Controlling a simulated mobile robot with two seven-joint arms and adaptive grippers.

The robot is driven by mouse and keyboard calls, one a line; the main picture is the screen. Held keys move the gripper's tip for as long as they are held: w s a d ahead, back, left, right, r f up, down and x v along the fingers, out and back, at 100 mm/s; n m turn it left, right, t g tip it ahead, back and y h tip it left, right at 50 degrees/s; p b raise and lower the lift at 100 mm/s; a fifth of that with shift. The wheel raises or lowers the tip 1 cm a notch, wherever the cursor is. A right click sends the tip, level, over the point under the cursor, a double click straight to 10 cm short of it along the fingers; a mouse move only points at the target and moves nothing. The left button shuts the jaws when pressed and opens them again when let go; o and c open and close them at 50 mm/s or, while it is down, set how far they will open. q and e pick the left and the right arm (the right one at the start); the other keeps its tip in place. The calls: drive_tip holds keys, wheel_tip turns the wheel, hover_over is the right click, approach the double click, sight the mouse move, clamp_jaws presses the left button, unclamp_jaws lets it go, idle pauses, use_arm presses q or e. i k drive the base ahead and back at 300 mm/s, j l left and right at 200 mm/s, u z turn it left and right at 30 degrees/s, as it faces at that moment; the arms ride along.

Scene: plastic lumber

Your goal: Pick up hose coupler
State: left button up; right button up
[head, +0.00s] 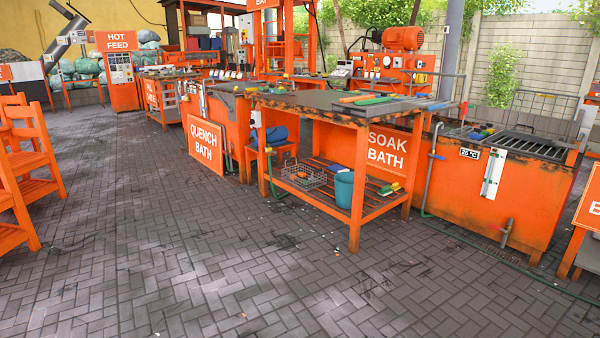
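I cannot single out the hose coupler with certainty at this distance. A small yellow and green item (390,188) lies at the right end of the lower shelf of the orange workbench. Another small yellowish item (268,150) shows near the low orange stand left of the bench. Small blue and green pieces (480,132) lie on top of the soak bath (470,195). Neither of my grippers is in view.
The orange workbench (338,107) has a dark top with coloured strips on it. A teal bucket (344,189) and a wire basket (303,176) sit on its lower shelf. The paved floor (200,270) in front is mostly clear.

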sight(269, 148)
drive_tip(key=i+j+u, duration=0.55)
drive_tip(key=i+u, duration=0.2)
drive_tip(key=i, duration=0.2)
drive_tip(key=i+j+u, duration=0.1)
drive_tip(key=i+u, duration=0.25)
drive_tip(key=i, duration=1.25)
drive_tip(key=i+j+z, duration=0.1)
drive_tip(key=i+z, duration=0.2)
drive_tip(key=i, duration=0.15)
drive_tip(key=i+j+z, duration=0.15)
drive_tip(key=i+z, duration=0.15)
drive_tip(key=i+j+z, duration=0.35)
drive_tip(key=i, duration=0.15)
drive_tip(key=i+j+z, duration=0.2)
drive_tip(key=z, duration=0.15)
drive_tip(key=i+j+z, duration=0.2)
drive_tip(key=z, duration=0.2)
drive_tip(key=i+j+z, duration=0.15)
drive_tip(key=j+z, duration=0.2)
